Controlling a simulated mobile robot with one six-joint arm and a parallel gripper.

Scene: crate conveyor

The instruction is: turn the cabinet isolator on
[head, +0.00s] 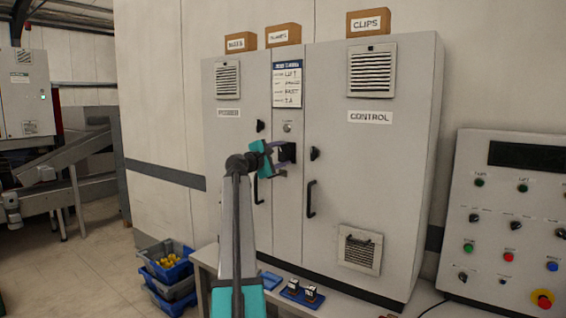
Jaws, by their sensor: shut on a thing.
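The grey cabinet (335,215) stands against the wall, with doors labelled POWER and CONTROL and a narrow panel between them. The dark isolator (290,152) sits on that narrow panel, partly hidden by my gripper. My gripper (280,158) reaches it from the left and its fingers are shut on the isolator's handle. The handle's exact angle is too small and covered to read. A small round fitting (287,127) is on the panel just above.
A white chart (286,85) hangs above the isolator. Door handles (311,198) stick out nearby. A low bench holds a blue tray (291,296) in front. A sloped control desk (508,215) stands at right. Stacked blue crates (170,272) are on the floor at left.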

